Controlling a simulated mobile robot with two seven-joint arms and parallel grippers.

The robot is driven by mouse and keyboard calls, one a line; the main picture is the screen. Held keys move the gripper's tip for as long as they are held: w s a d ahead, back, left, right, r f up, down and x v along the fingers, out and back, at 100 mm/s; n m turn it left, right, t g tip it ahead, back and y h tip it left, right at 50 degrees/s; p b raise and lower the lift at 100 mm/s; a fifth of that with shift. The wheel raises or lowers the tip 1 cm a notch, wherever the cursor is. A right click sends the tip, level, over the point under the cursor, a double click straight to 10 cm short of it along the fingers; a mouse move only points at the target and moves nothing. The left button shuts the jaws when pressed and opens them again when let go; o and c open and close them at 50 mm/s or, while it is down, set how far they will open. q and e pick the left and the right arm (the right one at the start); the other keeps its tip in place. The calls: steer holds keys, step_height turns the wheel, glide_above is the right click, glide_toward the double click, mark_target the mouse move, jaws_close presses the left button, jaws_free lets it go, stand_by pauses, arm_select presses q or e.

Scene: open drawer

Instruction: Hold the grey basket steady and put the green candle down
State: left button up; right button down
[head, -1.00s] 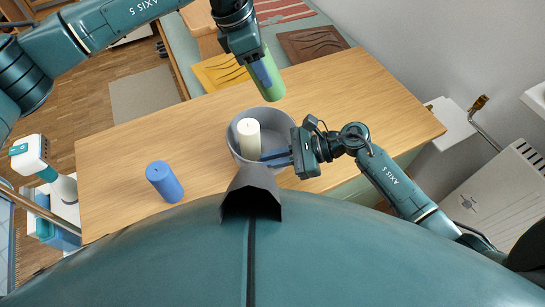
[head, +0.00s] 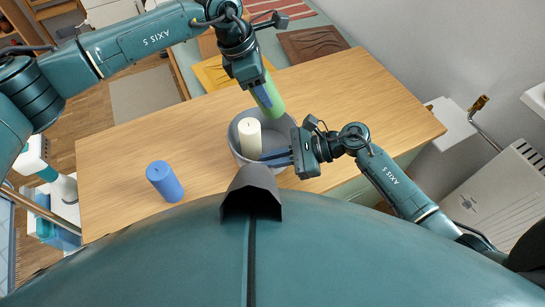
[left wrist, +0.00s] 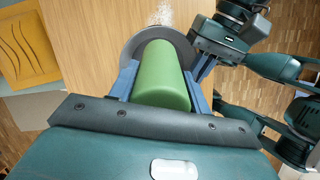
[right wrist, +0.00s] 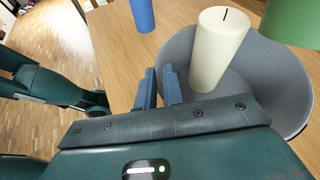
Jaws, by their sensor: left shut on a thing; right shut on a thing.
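The grey basket (head: 235,143) stands on the wooden table with a cream candle (head: 250,138) upright inside it. The basket also shows in the right wrist view (right wrist: 285,90). My right gripper (head: 268,159) is shut on the basket's wall, its fingers straddling the rim beside the cream candle. My left gripper (head: 262,92) is shut on the green candle (head: 270,100) and holds it tilted above the far rim of the basket. The green candle fills the middle of the left wrist view (left wrist: 165,75). Its lower end partly overlaps the basket's far edge in the head view.
A blue candle (head: 164,181) stands upright on the wooden table (head: 340,110), left of the basket. The table is clear at right and far left. Beyond the far edge are yellow (head: 215,74) and brown (head: 310,43) panels. A wall is at right.

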arm_select(q)
steer(key=shift+f, duration=2.35)
arm_select(e)
steer(key=shift+s+f, duration=0.1)
steer(key=shift+f, duration=0.05)
arm_select(q)
steer(key=o, duration=1.2)
steer(key=shift+f, duration=0.2)
steer(key=v, duration=1.2)
arm_select(e)
steer(key=c, duration=1.5)
jaws_free()
steer(key=shift+o, duration=0.2)
steer(key=v, duration=1.2)
